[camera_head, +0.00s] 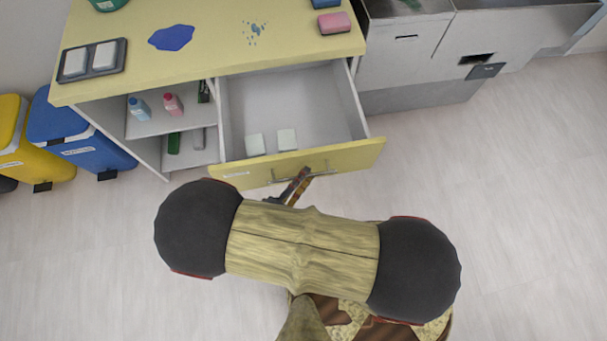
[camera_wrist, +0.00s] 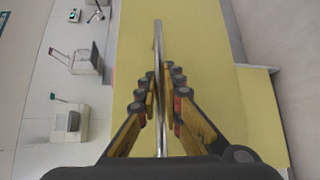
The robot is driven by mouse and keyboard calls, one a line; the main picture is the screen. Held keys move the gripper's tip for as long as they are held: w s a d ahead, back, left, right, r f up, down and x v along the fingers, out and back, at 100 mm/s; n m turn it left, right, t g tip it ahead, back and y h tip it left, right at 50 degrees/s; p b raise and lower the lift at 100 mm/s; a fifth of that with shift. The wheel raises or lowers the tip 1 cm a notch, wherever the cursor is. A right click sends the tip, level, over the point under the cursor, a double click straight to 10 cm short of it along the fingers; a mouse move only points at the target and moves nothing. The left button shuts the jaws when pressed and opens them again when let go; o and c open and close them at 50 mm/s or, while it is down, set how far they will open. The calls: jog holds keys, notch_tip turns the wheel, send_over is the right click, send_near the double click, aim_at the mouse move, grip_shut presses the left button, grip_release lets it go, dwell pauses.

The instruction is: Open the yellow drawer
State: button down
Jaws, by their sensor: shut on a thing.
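The yellow drawer (camera_head: 355,156) is pulled out from the cabinet, and its grey inside shows in the head view. Two small pale blocks (camera_head: 287,139) lie in it near the front panel. A thin metal bar handle (camera_head: 325,172) runs along the yellow front. My gripper (camera_head: 301,178) is at the handle, with my arm covering the floor in front. In the wrist view, my gripper's fingers (camera_wrist: 161,88) close from both sides on the handle bar (camera_wrist: 158,45), with the yellow drawer front (camera_wrist: 205,60) behind.
The yellow countertop (camera_head: 205,50) holds a tray with two white pieces (camera_head: 92,60), a blue patch (camera_head: 171,38) and a pink block (camera_head: 334,22). Open shelves (camera_head: 150,125) with bottles are left of the drawer. Blue (camera_head: 85,140) and yellow bins (camera_head: 30,150) stand further left. Floor at right is clear.

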jog(key=shift+s, duration=0.25)
jog(key=c, duration=2)
grip_release()
jog(key=shift+o, duration=0.2)
